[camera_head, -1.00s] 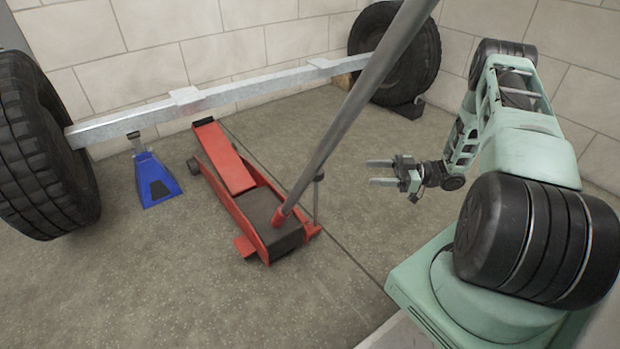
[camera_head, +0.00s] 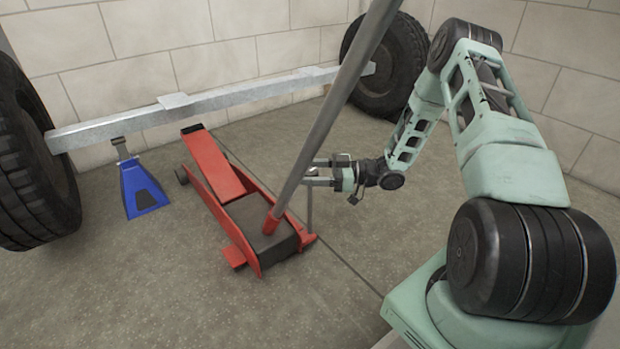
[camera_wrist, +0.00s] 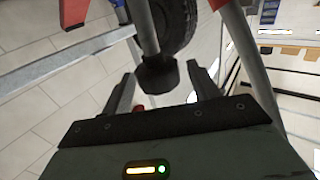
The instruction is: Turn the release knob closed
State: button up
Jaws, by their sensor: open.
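The release knob (camera_wrist: 158,75) is a dark knob on a grey rod, seen between my fingers in the wrist view. In the head view its thin upright rod (camera_head: 309,208) stands at the right rear of the red floor jack (camera_head: 215,168); the knob itself is mostly hidden by my fingers. My gripper (camera_head: 312,172) is open, reaching leftward at the rod's top. Its fingers also show in the wrist view (camera_wrist: 160,70), one on each side of the knob, with gaps visible. I cannot tell the knob's turned position.
The long grey jack handle (camera_head: 325,110) slants up close beside my gripper. A grey axle beam (camera_head: 230,98) with a tyre at each end (camera_head: 385,70) spans the back. A blue stand (camera_head: 143,190) is under its left part. The floor at front is clear.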

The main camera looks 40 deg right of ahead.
jog(key=shift+w+a, duration=0.2)
jog(key=shift+a, duration=0.05)
jog(key=c, duration=0.9)
jog(key=shift+r+m+t+h+p, duration=0.3)
jog(key=shift+m+t+p, duration=0.1)
jog(key=shift+p, duration=0.45)
jog(key=shift+c, duration=0.2)
jog(key=shift+f+m+t+h+p, duration=0.15)
jog(key=shift+m+t+h+p, duration=0.15)
jog(key=shift+t+h+p, duration=0.15)
jog(key=shift+f, duration=0.1)
jog(key=o, duration=0.9)
jog(key=shift+o, duration=0.2)
